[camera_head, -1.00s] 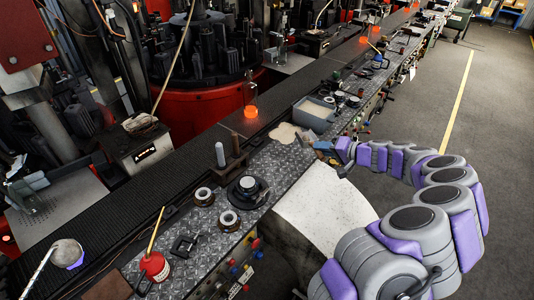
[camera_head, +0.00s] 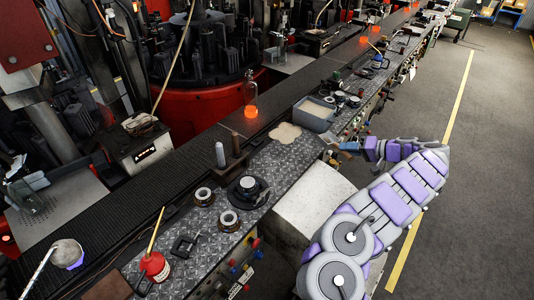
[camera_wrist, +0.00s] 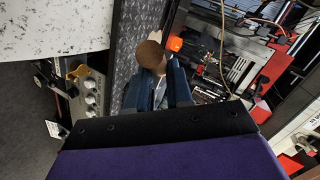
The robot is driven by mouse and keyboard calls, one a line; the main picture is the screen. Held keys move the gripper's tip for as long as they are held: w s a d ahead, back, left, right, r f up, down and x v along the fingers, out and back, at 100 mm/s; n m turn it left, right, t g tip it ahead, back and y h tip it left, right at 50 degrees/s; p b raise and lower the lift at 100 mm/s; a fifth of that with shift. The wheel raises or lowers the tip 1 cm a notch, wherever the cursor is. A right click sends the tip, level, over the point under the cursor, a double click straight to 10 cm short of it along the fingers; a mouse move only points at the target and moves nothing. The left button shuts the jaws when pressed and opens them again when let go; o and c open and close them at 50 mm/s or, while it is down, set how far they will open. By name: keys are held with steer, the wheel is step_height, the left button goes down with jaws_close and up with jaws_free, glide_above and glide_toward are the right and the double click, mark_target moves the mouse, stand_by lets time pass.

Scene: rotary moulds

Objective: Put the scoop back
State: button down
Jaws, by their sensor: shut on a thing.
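My gripper (camera_head: 346,147) is beside the right edge of the metal bench, right of a pale patch of powder (camera_head: 283,138). In the wrist view, my gripper's blue fingers (camera_wrist: 156,82) are shut on the scoop (camera_wrist: 150,54). Only a brown rounded end of it shows clearly, standing out beyond the fingers. The rest of the scoop is hidden by the fingers and the wrist. In the head view, it is too small to make out. A grey bin (camera_head: 302,119) with pale contents stands on the bench, behind the patch.
The diamond-plate bench (camera_head: 265,215) holds black rings, a clamp and a red oil can (camera_head: 154,265). A dark conveyor (camera_head: 190,165) runs beside it with a glowing glass bottle (camera_head: 251,104). A pale sheet (camera_head: 312,195) lies nearer me. Open floor (camera_head: 470,200) is at right.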

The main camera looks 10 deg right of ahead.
steer(key=d+f+n+y, duration=0.1)
steer(key=d+f, duration=0.1)
steer(key=d, duration=0.5)
steer(key=shift+w+f+g, duration=0.25)
steer(key=shift+w+g, duration=0.05)
steer(key=shift+g, duration=0.1)
steer(key=shift+w, duration=0.1)
